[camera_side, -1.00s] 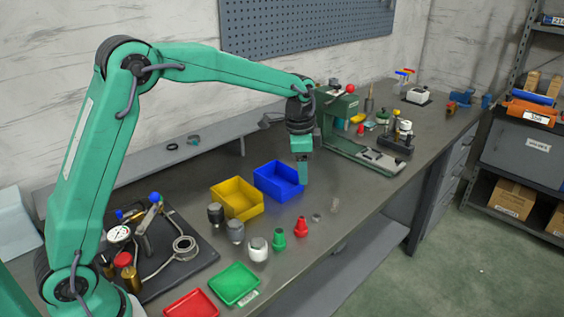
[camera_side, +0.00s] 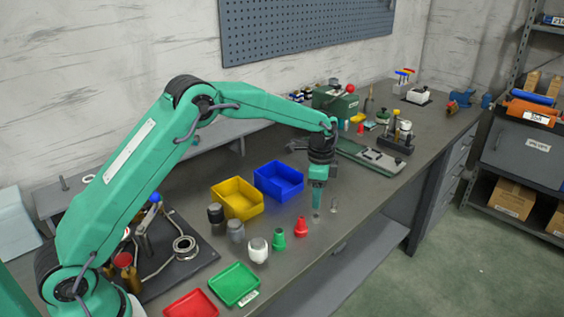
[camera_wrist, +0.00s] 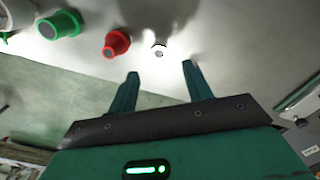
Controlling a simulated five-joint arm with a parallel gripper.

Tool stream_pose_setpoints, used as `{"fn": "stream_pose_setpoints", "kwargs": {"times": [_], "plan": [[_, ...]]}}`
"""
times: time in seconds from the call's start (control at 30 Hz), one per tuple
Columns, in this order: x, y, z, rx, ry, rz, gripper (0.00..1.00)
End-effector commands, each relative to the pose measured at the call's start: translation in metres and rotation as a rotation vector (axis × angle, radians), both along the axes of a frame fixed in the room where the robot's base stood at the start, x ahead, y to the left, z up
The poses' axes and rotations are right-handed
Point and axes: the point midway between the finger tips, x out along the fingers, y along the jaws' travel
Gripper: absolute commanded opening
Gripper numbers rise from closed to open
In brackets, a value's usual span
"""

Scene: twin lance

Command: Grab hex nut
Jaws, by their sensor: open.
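The hex nut (camera_wrist: 159,50) is a small, shiny metal piece lying on the bench, just beyond and between my fingertips in the wrist view. In the side view the hex nut (camera_side: 316,217) shows as a small grey spot right at the lower end of my fingers. My gripper (camera_wrist: 160,70) is open, with nothing between its two green fingers. In the side view my gripper (camera_side: 317,206) points down over the nut. How much height is left between the fingertips and the bench is hard to tell.
A red fitting (camera_side: 300,227) and a green fitting (camera_side: 278,239) stand close on the left. A small pale piece (camera_side: 334,204) stands close on the right. Blue (camera_side: 278,181) and yellow (camera_side: 237,198) bins sit behind. The bench's front edge is near.

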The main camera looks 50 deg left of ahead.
Motion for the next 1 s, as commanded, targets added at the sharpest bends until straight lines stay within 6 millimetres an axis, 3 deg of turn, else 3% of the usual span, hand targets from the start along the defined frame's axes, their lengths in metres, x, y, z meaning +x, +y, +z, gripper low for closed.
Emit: {"fn": "stream_pose_setpoints", "kwargs": {"times": [0.17, 0.47, 1.0], "plan": [[0.0, 0.0, -0.015, 0.0, 0.001, 0.001, 0.5], [-0.001, 0.0, -0.02, 0.0, 0.002, 0.001, 0.5], [-0.001, 0.0, -0.068, 0.0, 0.001, 0.001, 0.5]]}}
